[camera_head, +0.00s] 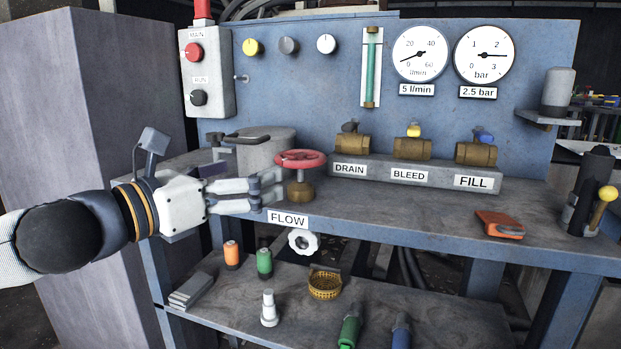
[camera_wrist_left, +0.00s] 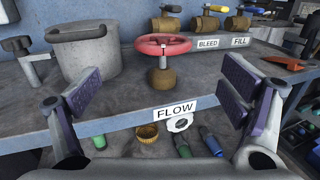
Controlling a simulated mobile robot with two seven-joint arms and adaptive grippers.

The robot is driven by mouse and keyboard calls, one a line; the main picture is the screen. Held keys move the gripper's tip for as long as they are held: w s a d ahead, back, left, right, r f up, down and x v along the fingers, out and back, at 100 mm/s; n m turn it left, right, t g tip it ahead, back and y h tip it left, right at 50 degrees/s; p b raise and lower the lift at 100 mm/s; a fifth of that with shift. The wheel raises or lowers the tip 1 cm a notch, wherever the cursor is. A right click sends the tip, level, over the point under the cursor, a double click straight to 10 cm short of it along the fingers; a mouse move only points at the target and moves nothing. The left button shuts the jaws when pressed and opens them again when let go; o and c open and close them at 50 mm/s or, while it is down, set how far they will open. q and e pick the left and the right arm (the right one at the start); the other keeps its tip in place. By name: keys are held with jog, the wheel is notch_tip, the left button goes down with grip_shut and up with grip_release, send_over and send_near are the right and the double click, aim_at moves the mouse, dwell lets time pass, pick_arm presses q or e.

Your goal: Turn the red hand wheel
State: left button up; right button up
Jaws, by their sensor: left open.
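The red hand wheel (camera_head: 301,160) sits level on a brass valve body (camera_head: 300,190) at the front of the blue-grey bench, above the FLOW label (camera_head: 288,219). My left gripper (camera_head: 270,187) comes in from the left, its fingertips just left of the valve body and a little below the wheel rim. In the left wrist view the wheel (camera_wrist_left: 162,46) and the FLOW label (camera_wrist_left: 175,109) show between and beyond the two padded fingers (camera_wrist_left: 160,98). The fingers are wide apart with nothing between them; I see no contact with the wheel. My right gripper is not in view.
A grey lidded pot (camera_head: 266,152) stands behind the gripper. DRAIN, BLEED and FILL valves (camera_head: 413,146) line a block at the back right. An orange tool (camera_head: 499,224) lies on the right of the bench. A lower shelf (camera_head: 228,304) holds bottles and a basket (camera_head: 325,285).

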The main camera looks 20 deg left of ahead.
aim_at(295, 156)
pick_arm(q)
jog(key=x, duration=1)
jog(key=shift+w+d+p, duration=0.3)
jog(key=shift+d+p, duration=0.05)
jog(key=shift+p, duration=0.05)
jog(key=shift+c, duration=0.5)
jog(key=c, duration=1)
